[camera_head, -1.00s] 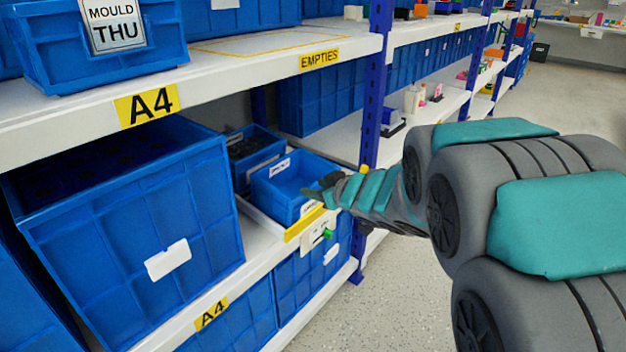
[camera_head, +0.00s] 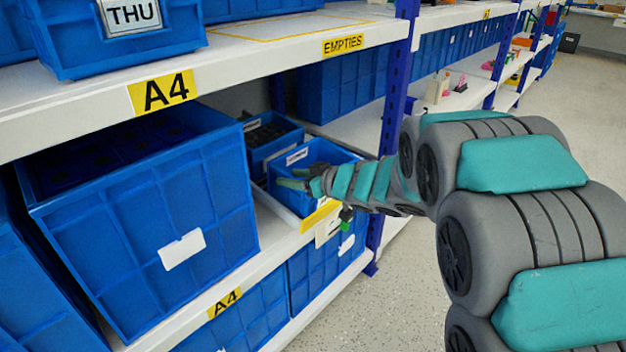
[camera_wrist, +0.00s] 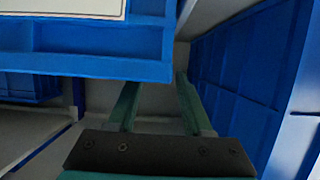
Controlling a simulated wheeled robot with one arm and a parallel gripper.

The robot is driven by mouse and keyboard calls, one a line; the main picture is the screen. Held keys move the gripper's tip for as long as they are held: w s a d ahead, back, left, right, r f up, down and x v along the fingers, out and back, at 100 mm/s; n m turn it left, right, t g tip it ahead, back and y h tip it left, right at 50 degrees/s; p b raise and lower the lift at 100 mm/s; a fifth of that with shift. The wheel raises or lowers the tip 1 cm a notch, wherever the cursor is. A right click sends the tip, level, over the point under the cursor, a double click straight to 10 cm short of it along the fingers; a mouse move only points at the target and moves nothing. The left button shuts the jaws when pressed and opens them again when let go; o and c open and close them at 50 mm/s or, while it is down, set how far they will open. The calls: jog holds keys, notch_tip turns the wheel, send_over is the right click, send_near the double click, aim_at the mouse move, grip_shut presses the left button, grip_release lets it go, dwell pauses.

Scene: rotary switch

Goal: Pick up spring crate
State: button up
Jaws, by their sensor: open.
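A small open blue crate (camera_head: 333,155) with a white label sits on the middle shelf in the head view; I cannot read its label, so I cannot confirm it is the spring crate. My gripper (camera_head: 292,179) reaches in from the right, in front of this crate, and hides part of it. In the wrist view the two fingers of my gripper (camera_wrist: 158,100) are apart with nothing clearly between them. A blue crate (camera_wrist: 85,62) with a white label fills the upper left there, close to the left finger. I cannot tell whether they touch.
A similar crate (camera_head: 268,133) with dark contents stands just left of it. A large blue bin (camera_head: 150,235) fills the shelf at left. The upper shelf (camera_head: 250,50) lies overhead, and a blue upright post (camera_head: 396,95) stands close right. The floor (camera_head: 400,310) at right is clear.

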jog(key=x, duration=0.2)
jog(key=shift+w+a+f, duration=0.15)
jog(key=shift+a, duration=0.1)
grip_shut()
dwell(1.2)
